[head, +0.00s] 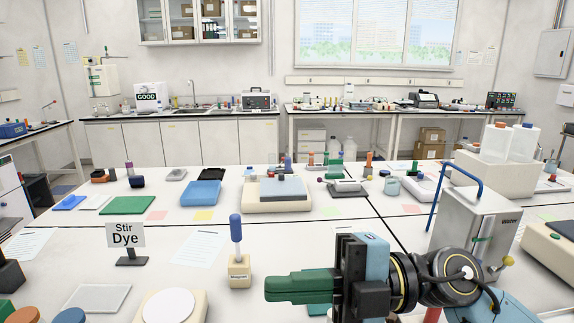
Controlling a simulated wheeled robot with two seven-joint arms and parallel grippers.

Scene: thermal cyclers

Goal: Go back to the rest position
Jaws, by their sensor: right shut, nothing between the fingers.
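My right gripper (272,289) shows at the lower middle of the head view. It reaches in from the right with its green fingers pointing left, above the table. The fingers are together with nothing between them. The fingertips are to the right of and a little below a small beige block (239,272) that holds an upright blue-handled tool (236,232). They appear apart from it. My left gripper is not in the view.
A "Stir Dye" sign (126,235) stands at the left, with a round white plate device (168,307) at the front edge. A grey-white "Water" box (475,228) with a blue handle stands close behind my right arm. The table (290,222) is fairly clear in the middle.

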